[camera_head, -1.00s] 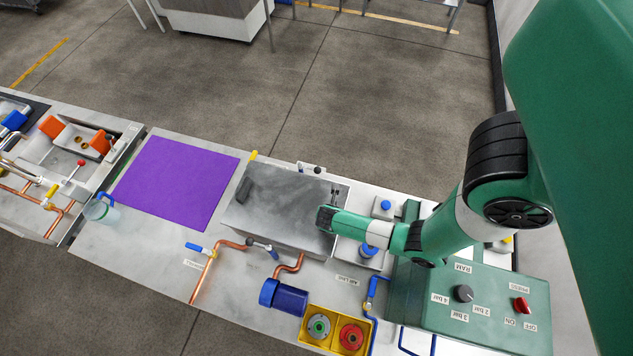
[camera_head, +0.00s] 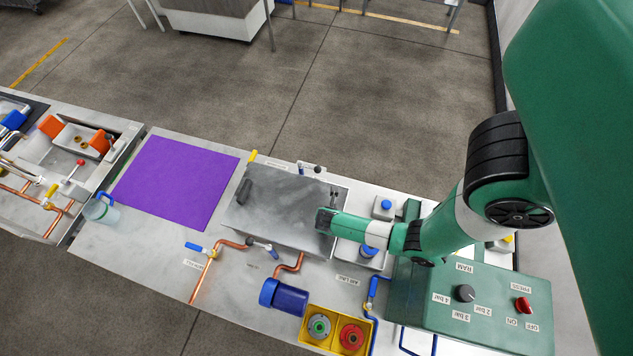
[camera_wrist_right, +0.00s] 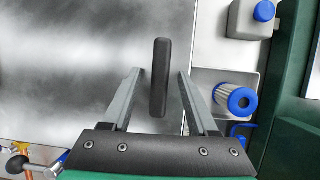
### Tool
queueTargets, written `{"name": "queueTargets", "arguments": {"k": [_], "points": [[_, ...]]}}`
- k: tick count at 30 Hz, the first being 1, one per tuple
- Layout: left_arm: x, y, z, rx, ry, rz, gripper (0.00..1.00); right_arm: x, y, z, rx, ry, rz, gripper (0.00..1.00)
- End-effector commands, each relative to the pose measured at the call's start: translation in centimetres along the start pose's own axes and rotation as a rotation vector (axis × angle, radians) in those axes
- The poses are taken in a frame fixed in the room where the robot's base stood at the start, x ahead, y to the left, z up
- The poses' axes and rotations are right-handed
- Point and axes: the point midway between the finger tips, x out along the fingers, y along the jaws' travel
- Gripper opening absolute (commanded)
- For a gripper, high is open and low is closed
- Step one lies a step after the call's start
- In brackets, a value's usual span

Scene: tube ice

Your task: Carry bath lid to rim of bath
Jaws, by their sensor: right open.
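The bath lid (camera_head: 285,215) is a flat grey metal plate over the middle of the bench in the head view. A dark block (camera_head: 243,192) sits near its left end. In the right wrist view the lid (camera_wrist_right: 70,80) fills the left side, and a dark upright handle (camera_wrist_right: 160,78) stands near its right edge. My right gripper (camera_wrist_right: 160,72) is open, with one finger on each side of the handle and a gap to both. In the head view the right gripper (camera_head: 325,218) is over the lid's right end. The bath beneath is hidden. My left gripper is not in view.
A purple mat (camera_head: 175,182) lies left of the lid. A blue-capped container (camera_head: 383,207) and a blue filter (camera_wrist_right: 236,98) stand right of it. Copper pipes, a blue cylinder (camera_head: 284,297) and a yellow tray (camera_head: 335,312) are in front. A green control box (camera_head: 475,300) is at right.

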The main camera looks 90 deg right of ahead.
Motion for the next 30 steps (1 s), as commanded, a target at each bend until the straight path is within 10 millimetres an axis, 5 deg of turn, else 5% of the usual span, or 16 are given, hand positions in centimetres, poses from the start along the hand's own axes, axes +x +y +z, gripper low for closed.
{"name": "queueTargets", "arguments": {"k": [13, 30], "points": [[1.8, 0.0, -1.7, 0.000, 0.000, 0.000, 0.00, -9.8, 0.1, 0.0, -0.002, 0.001, 0.005, 0.59], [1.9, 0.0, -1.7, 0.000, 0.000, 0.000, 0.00, -11.0, 0.5, 0.2, -0.003, -0.007, 0.015, 0.59]]}}
